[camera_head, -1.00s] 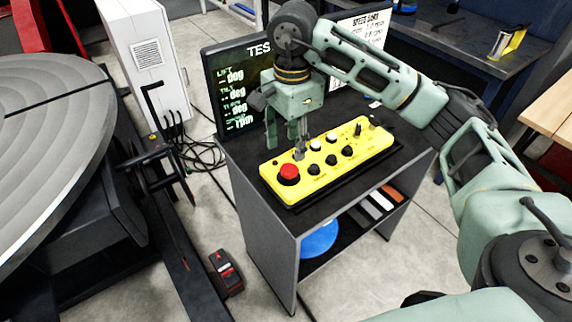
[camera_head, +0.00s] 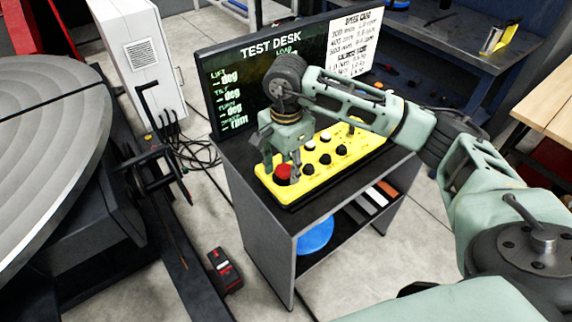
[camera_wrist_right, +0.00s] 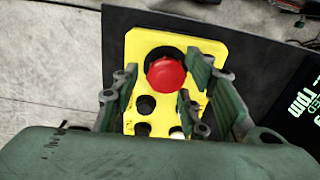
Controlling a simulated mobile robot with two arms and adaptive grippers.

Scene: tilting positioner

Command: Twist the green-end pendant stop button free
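The yellow pendant (camera_head: 314,182) lies on top of the dark stand. Its red stop button (camera_head: 283,175) is at the left end; I see no green on that end. The button also shows in the right wrist view (camera_wrist_right: 166,75), at the end farthest from my wrist. My right gripper (camera_head: 283,160) points down over this button. In the right wrist view the gripper (camera_wrist_right: 165,90) is open, with the button between the lines of its fingers. I cannot tell whether the fingertips reach down beside it or touch it. My left gripper is out of view.
Several black and white knobs (camera_head: 325,148) sit close along the pendant. A test desk screen (camera_head: 235,85) stands right behind. The stand (camera_head: 265,215) has a shelf with a blue disc (camera_head: 316,237). A large round table (camera_head: 45,130) fills the left.

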